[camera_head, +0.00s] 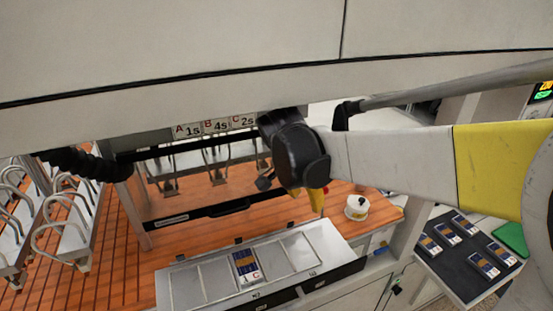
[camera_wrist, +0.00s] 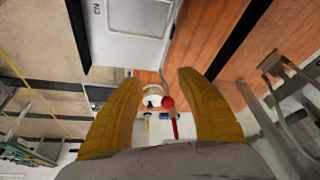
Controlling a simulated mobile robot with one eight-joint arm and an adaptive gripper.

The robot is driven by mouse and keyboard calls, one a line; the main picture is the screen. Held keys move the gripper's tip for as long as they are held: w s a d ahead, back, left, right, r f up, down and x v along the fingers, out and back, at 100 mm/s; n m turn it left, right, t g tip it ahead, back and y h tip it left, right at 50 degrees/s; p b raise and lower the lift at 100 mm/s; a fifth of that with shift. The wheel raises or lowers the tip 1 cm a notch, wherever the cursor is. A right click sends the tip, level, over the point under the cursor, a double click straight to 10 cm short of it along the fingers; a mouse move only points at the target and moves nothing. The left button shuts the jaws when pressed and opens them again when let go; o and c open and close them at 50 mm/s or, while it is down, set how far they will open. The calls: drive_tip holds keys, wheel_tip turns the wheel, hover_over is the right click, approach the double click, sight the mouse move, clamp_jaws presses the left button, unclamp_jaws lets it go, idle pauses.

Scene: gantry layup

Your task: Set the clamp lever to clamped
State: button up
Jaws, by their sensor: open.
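My gripper (camera_wrist: 159,82) is open, its two yellow fingers spread with nothing held between them in the wrist view. In the head view, my gripper (camera_head: 314,199) hangs over the wooden deck behind the compartment tray. A red ball knob (camera_wrist: 168,102) on a red bar shows between the fingers in the wrist view and looks like the clamp lever. A small red spot (camera_head: 326,190) beside the fingertips in the head view may be the same knob. I cannot tell whether the fingers touch it or which setting the lever is in. Its base is hidden.
A white round pot (camera_head: 356,213) stands right of my gripper. A metal compartment tray (camera_head: 216,284) with one labelled pack (camera_head: 246,266) lies in front. A dark mat (camera_head: 447,262) with several packs is at right. Wire racks (camera_head: 60,237) stand at left. A labelled frame (camera_head: 215,127) stands behind.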

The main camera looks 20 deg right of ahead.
drive_tip(key=w+d, duration=0.1)
drive_tip(key=d, duration=0.1)
drive_tip(key=w+d, duration=0.1)
drive_tip(key=d, duration=0.1)
drive_tip(key=w+d, duration=0.1)
drive_tip(key=d, duration=0.2)
drive_tip(key=shift+w, duration=0.25)
drive_tip(key=shift+x, duration=1.15)
drive_tip(key=shift+a+f, duration=0.1)
drive_tip(key=shift+f, duration=0.25)
clamp_jaws()
